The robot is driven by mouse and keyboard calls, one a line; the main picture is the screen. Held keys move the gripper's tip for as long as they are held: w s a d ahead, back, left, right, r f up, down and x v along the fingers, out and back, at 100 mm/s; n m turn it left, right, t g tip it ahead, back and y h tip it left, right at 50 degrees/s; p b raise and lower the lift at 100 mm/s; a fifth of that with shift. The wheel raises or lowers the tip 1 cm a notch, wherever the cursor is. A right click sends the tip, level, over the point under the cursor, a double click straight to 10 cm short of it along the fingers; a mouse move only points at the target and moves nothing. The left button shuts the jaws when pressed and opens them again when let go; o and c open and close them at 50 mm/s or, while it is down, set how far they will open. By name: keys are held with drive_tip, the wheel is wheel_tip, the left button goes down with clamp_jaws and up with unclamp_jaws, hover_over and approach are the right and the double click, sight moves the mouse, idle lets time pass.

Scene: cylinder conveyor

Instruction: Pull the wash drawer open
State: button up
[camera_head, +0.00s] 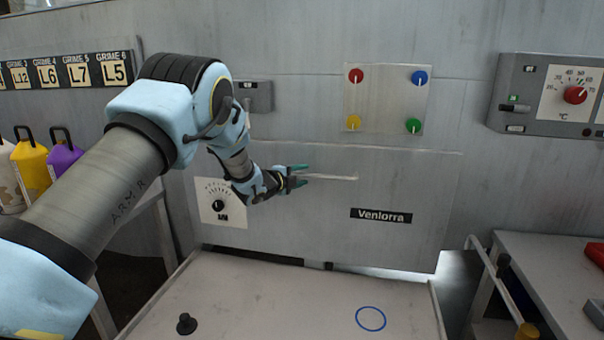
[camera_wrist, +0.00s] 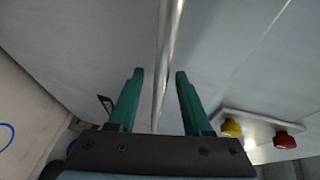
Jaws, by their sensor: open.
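The grey drawer front (camera_head: 410,180) with the black "Venlorra" label (camera_head: 381,216) appears flush with the machine wall in the head view. A thin, pale horizontal bar handle (camera_head: 338,178) is on its upper part. My gripper (camera_head: 303,175) is at the left end of this bar, with its green fingers open. In the wrist view the metal bar (camera_wrist: 168,60) runs between the two open fingers of the gripper (camera_wrist: 160,74), with a gap visible on both sides. The drawer's inside is hidden.
A pale tray-like surface (camera_head: 270,297) below the drawer front holds a black knob (camera_head: 186,324) and a blue ring mark (camera_head: 370,319). A panel of coloured knobs (camera_head: 388,100) is above. A dial plate (camera_head: 220,204) is left. A side table (camera_head: 548,262) stands at right.

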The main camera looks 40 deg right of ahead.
drive_tip(key=shift+d, duration=0.1)
drive_tip(key=shift+c, duration=0.3)
clamp_jaws()
idle(1.1)
